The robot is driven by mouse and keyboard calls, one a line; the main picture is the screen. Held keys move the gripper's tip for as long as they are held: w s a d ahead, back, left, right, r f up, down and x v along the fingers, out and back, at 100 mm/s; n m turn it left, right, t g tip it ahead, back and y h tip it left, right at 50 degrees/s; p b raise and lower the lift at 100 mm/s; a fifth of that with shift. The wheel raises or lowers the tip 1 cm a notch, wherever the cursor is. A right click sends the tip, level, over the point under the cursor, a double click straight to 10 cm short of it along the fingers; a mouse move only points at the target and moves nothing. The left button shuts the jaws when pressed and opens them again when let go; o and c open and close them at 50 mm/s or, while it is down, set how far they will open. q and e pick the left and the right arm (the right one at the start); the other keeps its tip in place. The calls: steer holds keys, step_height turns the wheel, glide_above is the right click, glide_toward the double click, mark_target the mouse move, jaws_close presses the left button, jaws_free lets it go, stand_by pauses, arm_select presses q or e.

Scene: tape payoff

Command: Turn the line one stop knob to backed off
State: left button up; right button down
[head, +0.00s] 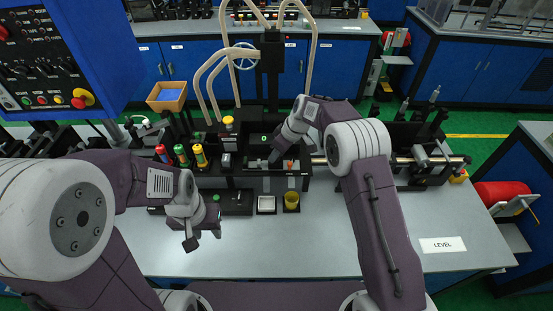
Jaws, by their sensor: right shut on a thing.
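My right gripper (277,157) reaches down into the black machine unit (245,182) at the back middle of the bench. It is shut on a small part there, which looks like the stop knob. The gripper hides most of this part, so its setting cannot be read. My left gripper (203,236) hangs over the front of the bench, left of the unit. Its fingertips look apart with nothing between them.
Red, green and orange-topped bottles (181,155) stand left of the unit. A metal shaft assembly (425,160) lies to the right. The bench front (300,245) is clear.

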steer(key=n, duration=0.2)
steer(key=shift+w+r+n+g, duration=0.1)
steer(key=shift+n+g, duration=0.2)
steer(key=shift+g, duration=0.1)
steer(key=shift+w+n+g+p, duration=0.1)
steer(key=shift+n+g+p, duration=0.5)
steer(key=shift+n, duration=0.8)
steer(key=c, duration=1.3)
jaws_free()
steer(key=shift+d, duration=0.1)
steer(key=shift+o, duration=1)
steer(key=shift+y, duration=0.3)
